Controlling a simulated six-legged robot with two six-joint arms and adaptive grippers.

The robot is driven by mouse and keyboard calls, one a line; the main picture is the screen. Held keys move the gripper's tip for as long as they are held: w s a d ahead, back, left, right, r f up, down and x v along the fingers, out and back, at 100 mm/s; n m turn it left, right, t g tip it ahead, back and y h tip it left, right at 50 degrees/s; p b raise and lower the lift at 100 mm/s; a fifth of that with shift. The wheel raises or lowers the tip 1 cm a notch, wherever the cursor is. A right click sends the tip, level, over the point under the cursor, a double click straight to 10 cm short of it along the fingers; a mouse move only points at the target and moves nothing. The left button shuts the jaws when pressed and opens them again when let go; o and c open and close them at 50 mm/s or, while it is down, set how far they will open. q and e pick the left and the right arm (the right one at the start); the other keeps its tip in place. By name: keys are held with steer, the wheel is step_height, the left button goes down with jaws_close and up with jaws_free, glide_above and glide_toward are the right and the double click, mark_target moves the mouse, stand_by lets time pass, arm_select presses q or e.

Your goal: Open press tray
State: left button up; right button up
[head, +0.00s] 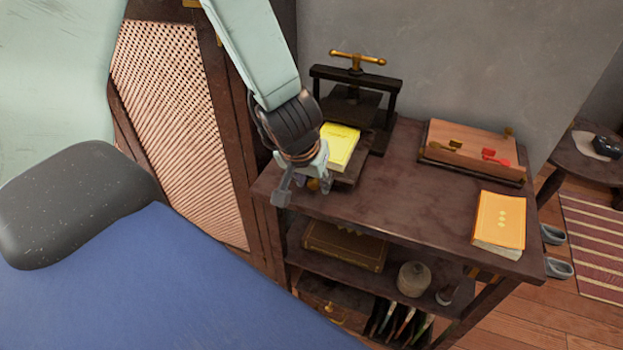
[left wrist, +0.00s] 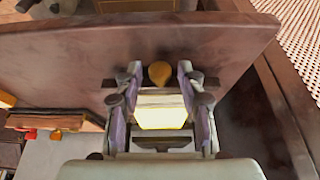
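The press (head: 356,90) is a dark frame with a brass T-handle at the back left of the table. Its dark wooden tray (head: 352,177) sits low in front of the frame and carries a yellow book (head: 340,146). My left gripper (head: 303,189) is at the tray's front end, over the table's left front part. In the left wrist view, its fingers (left wrist: 160,82) are apart on either side of a brass knob (left wrist: 159,72), with a gap on both sides. The yellow book (left wrist: 161,114) shows between the fingers. My arm hides part of the tray's left side. My right gripper is not in view.
A wooden box (head: 473,150) with brass and red pieces stands at the back right of the table (head: 400,205). An orange book (head: 500,221) lies at the front right. The table's middle is clear. A lattice-panel cabinet (head: 180,120) stands close on the left.

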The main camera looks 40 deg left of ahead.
arm_select(q)
steer(key=shift+o, duration=0.2)
steer(key=v, duration=1.2)
steer(key=shift+s, duration=0.15)
stand_by(0.4)
steer(key=s+a+f+g+y, duration=0.1)
steer(key=s+f, duration=0.1)
steer(key=f, duration=0.3)
steer(key=s+a+f+g+y, duration=0.1)
steer(key=s+a+f, duration=0.1)
steer(key=f, duration=0.4)
steer(key=s+d+f+m+g+h, duration=0.1)
steer(key=s+d+f, duration=0.3)
steer(key=s+f, duration=0.4)
steer(key=s+d+f+m+g+h, duration=0.1)
steer(key=s+d+f+h, duration=0.1)
steer(key=s+d+f, duration=0.3)
steer(key=s+f, duration=0.4)
steer(key=shift+s+f, duration=0.15)
steer(key=shift+f, duration=0.15)
stand_by(0.5)
